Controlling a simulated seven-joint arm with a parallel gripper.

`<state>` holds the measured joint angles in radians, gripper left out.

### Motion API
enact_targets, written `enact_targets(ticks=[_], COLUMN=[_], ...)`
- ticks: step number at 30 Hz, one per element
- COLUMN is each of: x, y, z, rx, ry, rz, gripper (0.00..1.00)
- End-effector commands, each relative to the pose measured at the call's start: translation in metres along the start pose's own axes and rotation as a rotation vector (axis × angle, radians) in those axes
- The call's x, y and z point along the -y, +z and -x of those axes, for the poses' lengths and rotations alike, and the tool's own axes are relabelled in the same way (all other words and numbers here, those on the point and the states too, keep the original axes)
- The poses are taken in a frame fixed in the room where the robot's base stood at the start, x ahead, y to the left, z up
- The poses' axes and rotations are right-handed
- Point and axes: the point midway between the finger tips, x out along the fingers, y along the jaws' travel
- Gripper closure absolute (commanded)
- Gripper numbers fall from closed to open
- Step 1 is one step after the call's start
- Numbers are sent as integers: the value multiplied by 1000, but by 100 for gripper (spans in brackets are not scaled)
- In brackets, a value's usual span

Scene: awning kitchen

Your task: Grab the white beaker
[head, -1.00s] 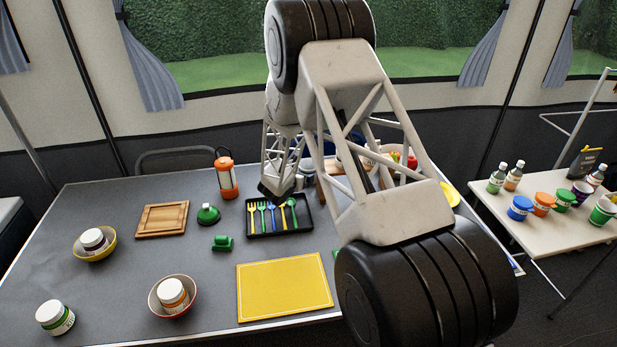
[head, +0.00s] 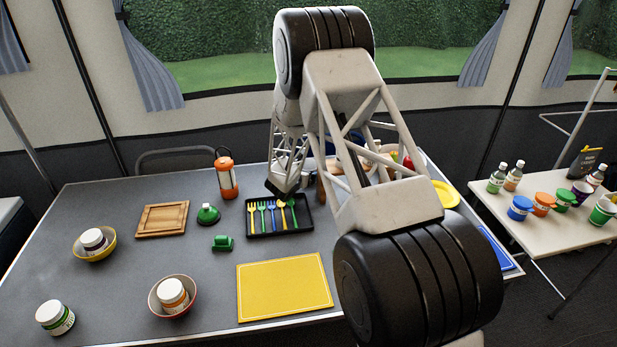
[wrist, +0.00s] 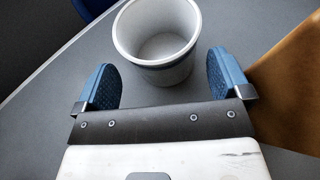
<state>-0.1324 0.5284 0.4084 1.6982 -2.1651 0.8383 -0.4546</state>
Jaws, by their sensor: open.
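The white beaker (wrist: 158,70) stands upright on the grey table in the wrist view, its open mouth facing up and a dark band below its rim. It looks empty. My gripper (wrist: 163,72) is open, with one blue finger to the left of the beaker and one to the right. The beaker sits between and slightly beyond the fingers, and I see a gap on each side.
A brown wooden object (wrist: 289,85) stands close by the right finger. A blue item (wrist: 92,8) is at the upper left. In the head view, a black cutlery tray (head: 254,228), an orange lantern (head: 227,178) and a yellow mat (head: 284,287) lie left of my arm.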

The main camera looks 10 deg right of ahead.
Motion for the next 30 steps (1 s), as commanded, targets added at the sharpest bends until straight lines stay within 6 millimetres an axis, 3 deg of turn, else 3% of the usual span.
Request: enact_targets(ticks=[15, 30], x=[0, 0], y=[0, 0], z=[-42, -44], rx=[-1, 0], ry=[0, 0], rz=[0, 0], gripper=[5, 5])
